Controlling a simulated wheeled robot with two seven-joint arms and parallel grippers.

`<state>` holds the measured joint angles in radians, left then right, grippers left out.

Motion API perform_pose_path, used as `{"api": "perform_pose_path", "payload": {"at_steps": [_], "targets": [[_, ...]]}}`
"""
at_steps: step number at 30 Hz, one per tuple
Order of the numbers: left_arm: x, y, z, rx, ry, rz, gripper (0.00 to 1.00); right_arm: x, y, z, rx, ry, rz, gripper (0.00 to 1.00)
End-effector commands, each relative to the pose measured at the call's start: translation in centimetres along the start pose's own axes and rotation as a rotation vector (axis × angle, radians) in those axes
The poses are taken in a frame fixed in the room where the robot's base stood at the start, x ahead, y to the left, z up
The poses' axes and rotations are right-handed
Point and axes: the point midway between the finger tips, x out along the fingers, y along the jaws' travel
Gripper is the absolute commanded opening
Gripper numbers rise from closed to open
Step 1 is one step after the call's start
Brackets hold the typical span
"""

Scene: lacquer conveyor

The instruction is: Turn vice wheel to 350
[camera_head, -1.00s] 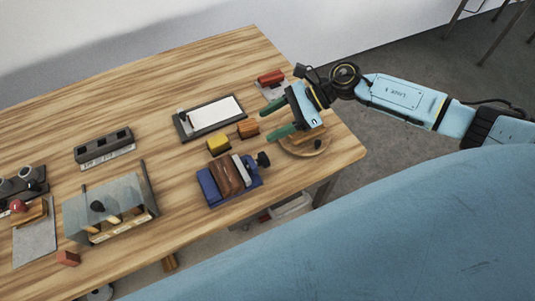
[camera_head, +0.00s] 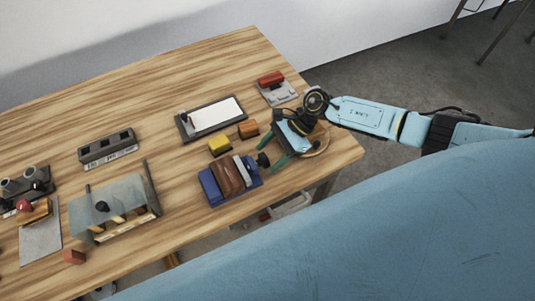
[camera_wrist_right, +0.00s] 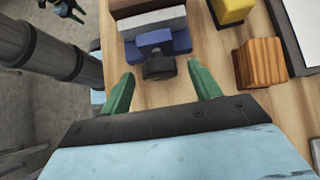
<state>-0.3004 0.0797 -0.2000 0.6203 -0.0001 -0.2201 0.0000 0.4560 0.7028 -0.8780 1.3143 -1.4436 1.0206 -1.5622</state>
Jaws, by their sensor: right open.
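The vice (camera_head: 209,190) is blue and stands near the table's front edge, with a brown block (camera_head: 228,176) between its jaws. Its dark wheel (camera_head: 262,159) is on the right side. My right gripper (camera_head: 271,155) is open, its green fingers pointing left toward the wheel. In the right wrist view the wheel (camera_wrist_right: 159,68) lies ahead, between the open fingertips (camera_wrist_right: 161,74), with no clear contact. Any wheel marking or reading is too small to see. A dark gripper with green fingers, seemingly my left (camera_wrist_right: 68,9), shows at the top left of that view; its opening is unclear.
A yellow block (camera_head: 219,146) and an orange-brown block (camera_head: 248,129) lie behind the vice. A round wooden board (camera_head: 320,148) is partly under my right gripper. A framed white panel (camera_head: 214,114) and a red-topped device (camera_head: 272,83) stand farther back. A clear-covered rack (camera_head: 112,205) is left.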

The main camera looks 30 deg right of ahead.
Motion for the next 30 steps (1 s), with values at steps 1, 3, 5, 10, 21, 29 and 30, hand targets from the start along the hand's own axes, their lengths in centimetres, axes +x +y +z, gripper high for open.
{"api": "perform_pose_path", "payload": {"at_steps": [1,3,5,10,21,29,30], "targets": [[-0.1,0.0,0.0,0.000,0.000,0.000,0.36,0.5,0.0,0.1,0.001,-0.001,0.001,0.62],[-0.1,0.0,0.0,0.000,0.000,0.000,0.36,1.0,0.0,0.0,0.001,-0.001,0.000,0.62],[-0.1,0.0,0.0,0.000,0.000,0.000,0.36,1.3,0.0,0.1,0.000,-0.001,0.000,0.62],[-0.1,0.0,0.0,0.000,0.000,0.000,0.36,1.4,0.0,0.0,-0.001,0.000,-0.001,0.62],[-0.1,0.0,0.0,0.000,0.000,0.000,0.36,1.4,0.0,0.0,0.000,0.000,0.000,0.30],[0.6,0.0,0.0,0.000,0.000,0.000,0.36,1.5,-0.1,-0.1,0.018,-0.001,0.019,0.18],[1.0,0.0,0.1,0.000,0.000,0.000,0.36,1.6,-0.2,-0.2,0.031,-0.001,0.033,0.18]]}}
